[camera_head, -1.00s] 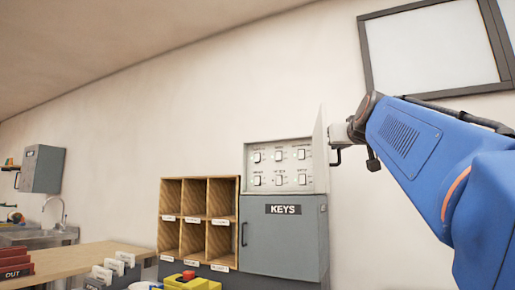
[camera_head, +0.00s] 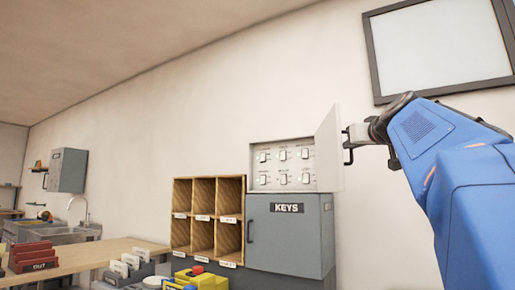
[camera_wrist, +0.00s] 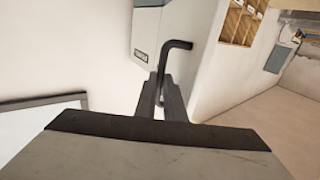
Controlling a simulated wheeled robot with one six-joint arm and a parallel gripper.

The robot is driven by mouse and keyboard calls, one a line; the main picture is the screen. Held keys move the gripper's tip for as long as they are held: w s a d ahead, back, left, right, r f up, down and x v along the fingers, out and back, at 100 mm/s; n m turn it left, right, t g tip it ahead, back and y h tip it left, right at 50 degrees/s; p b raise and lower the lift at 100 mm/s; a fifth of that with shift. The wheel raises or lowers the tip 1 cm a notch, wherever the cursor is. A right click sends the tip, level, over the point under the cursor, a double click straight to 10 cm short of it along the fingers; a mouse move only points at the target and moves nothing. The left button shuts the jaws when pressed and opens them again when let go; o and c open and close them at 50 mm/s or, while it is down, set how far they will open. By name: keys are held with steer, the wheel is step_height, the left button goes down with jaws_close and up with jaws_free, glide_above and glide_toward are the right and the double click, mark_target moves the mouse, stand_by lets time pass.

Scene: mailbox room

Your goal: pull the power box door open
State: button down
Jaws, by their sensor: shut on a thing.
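The power box (camera_head: 283,167) is mounted on the wall above the grey key cabinet, with several switches showing on its panel. Its white door (camera_head: 328,150) is hinged on the right and stands swung open, out from the wall. My gripper (camera_head: 352,143) is at the door's outer side. In the wrist view, my gripper (camera_wrist: 166,100) is shut on the dark bent door handle (camera_wrist: 178,46), whose hooked end sticks out beyond the fingers. The fingers partly hide the handle.
The grey key cabinet (camera_head: 288,236) is directly below the power box, with wooden pigeonholes (camera_head: 208,217) to its left. A dark-framed board (camera_head: 440,47) hangs at the upper right. The wall right of the power box is bare.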

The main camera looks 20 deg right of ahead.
steer(key=shift+w+d+f, duration=0.1)
steer(key=shift+d+f, duration=0.05)
steer(key=shift+f, duration=0.15)
steer(key=c, duration=1.8)
jaws_free()
steer(key=shift+w, duration=0.1)
steer(key=shift+c, duration=0.2)
steer(key=shift+r, duration=0.1)
steer(key=v, duration=1.7)
steer(key=shift+s, duration=0.25)
